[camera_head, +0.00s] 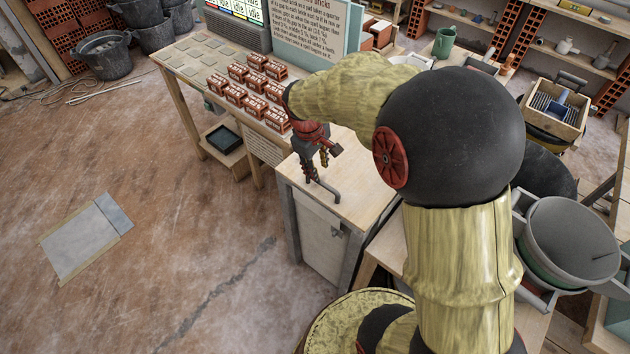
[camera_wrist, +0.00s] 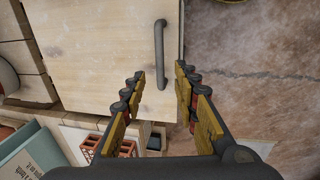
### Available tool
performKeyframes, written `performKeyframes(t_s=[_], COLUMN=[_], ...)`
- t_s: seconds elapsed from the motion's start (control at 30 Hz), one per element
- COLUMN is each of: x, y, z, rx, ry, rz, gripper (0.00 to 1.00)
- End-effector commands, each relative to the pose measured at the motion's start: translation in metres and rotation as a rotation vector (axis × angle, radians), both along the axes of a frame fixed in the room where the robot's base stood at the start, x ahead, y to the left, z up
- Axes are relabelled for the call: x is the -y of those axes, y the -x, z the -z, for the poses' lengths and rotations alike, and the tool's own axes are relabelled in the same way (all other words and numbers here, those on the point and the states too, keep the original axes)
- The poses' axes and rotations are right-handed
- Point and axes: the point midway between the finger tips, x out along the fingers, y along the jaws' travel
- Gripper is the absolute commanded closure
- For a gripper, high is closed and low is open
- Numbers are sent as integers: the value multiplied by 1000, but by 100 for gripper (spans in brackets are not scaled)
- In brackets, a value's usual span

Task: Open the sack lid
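The sack lid is a pale wooden panel (camera_head: 362,205) on top of a box, and it lies flat and closed. In the wrist view the lid (camera_wrist: 100,60) fills the upper left and middle. A dark grey bar handle (camera_head: 325,189) is fixed near its edge, and it runs up and down in the wrist view (camera_wrist: 160,50). My gripper (camera_head: 318,172) is over the lid near the handle. In the wrist view its two fingers (camera_wrist: 162,86) are apart, with the near end of the handle showing between them. Nothing is held. I cannot tell the height above the handle exactly.
A table to the left holds several small brick bundles (camera_head: 236,95) and a sign board (camera_head: 318,30). A grey bucket (camera_head: 570,240) stands to the right of my arm. The floor (camera_head: 170,200) in front of the box is mostly clear.

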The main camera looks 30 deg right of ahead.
Motion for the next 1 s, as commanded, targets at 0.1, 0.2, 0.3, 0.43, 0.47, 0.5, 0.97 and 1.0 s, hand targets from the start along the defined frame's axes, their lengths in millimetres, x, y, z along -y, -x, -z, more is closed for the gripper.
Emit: performKeyframes(t_s=[0.1, 0.2, 0.3, 0.43, 0.47, 0.5, 0.97, 1.0], x=[2, 4, 7, 11, 11, 12, 13, 13], y=[0, -1, -2, -3, -3, -4, -5, -5], z=[13, 26, 42, 61, 65, 68, 73, 73], rx=[-2, -2, -2, -2, -2, -1, 1, 1], ry=[0, 0, 0, 0, 0, -1, 0, 0], rz=[1, 2, 2, 2, 2, 2, 3, 3], gripper=[70, 70, 70, 70, 70, 70, 77, 80])
